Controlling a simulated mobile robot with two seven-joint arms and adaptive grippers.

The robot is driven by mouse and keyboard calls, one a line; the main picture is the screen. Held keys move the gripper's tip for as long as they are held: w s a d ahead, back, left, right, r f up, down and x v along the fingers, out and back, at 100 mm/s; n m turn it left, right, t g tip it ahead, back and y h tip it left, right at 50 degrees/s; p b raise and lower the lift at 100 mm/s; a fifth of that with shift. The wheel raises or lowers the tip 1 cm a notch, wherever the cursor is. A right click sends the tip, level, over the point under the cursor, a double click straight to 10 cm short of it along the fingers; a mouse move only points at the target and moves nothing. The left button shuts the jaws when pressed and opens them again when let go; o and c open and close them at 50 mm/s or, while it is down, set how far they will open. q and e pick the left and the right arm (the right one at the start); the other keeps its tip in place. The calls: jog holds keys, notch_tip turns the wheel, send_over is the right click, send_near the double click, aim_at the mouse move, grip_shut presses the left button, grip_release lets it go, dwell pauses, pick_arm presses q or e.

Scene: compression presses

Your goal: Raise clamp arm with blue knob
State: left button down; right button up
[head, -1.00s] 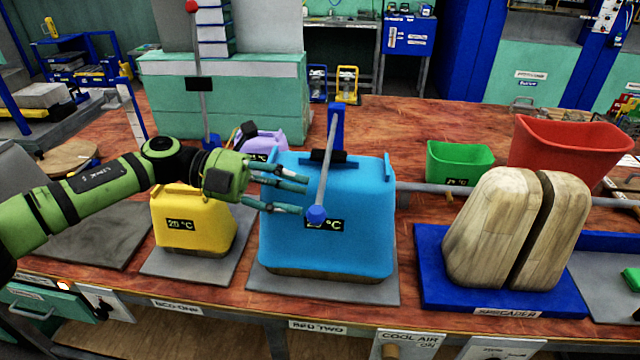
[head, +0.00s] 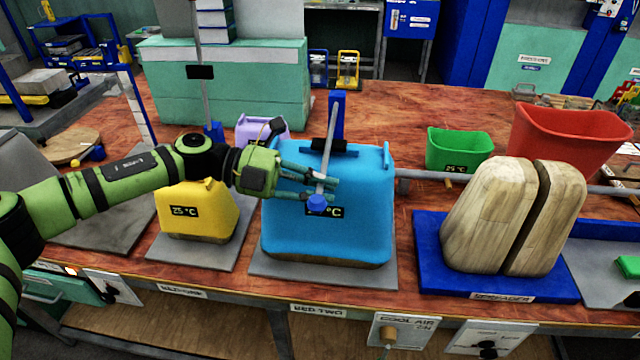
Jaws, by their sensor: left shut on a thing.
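The clamp arm is a grey rod (head: 331,140) that slopes down over the front of the blue block (head: 365,225). Its blue knob (head: 317,203) hangs at the lower end, in front of the block's temperature label. A blue upright post (head: 337,110) stands behind the rod. My left gripper (head: 325,188) reaches in from the left, with its fingers around the rod just above the knob. It is shut on the rod. My right gripper is not in view.
A yellow block (head: 195,212) and a lilac one (head: 262,128) stand to the left, near my left arm. Wooden blocks (head: 490,215) sit on a blue base at right. Green (head: 458,148) and red (head: 565,140) bins stand behind them. A second rod (head: 203,110) with a black pad stands upright.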

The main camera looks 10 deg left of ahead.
pick_arm(q)
jog(key=shift+r+p, duration=0.5)
jog(key=shift+r, duration=0.1)
jog(key=r+n+p, duration=0.1)
jog(key=r+p, duration=0.3)
jog(key=r, duration=0.1)
jog(key=w+r+n+p, duration=0.1)
jog(key=r+p, duration=0.1)
jog(key=r, duration=0.1)
jog(key=shift+w+r+n+g+p, duration=0.1)
jog(key=shift+r+n+g+p, duration=0.05)
jog(key=shift+n+g+p, duration=0.2)
jog(key=w+r+n+p, duration=0.3)
jog(key=w+r+p, duration=0.1)
jog(key=r, duration=0.4)
jog(key=shift+g, duration=0.45)
jog(key=shift+f, duration=0.1)
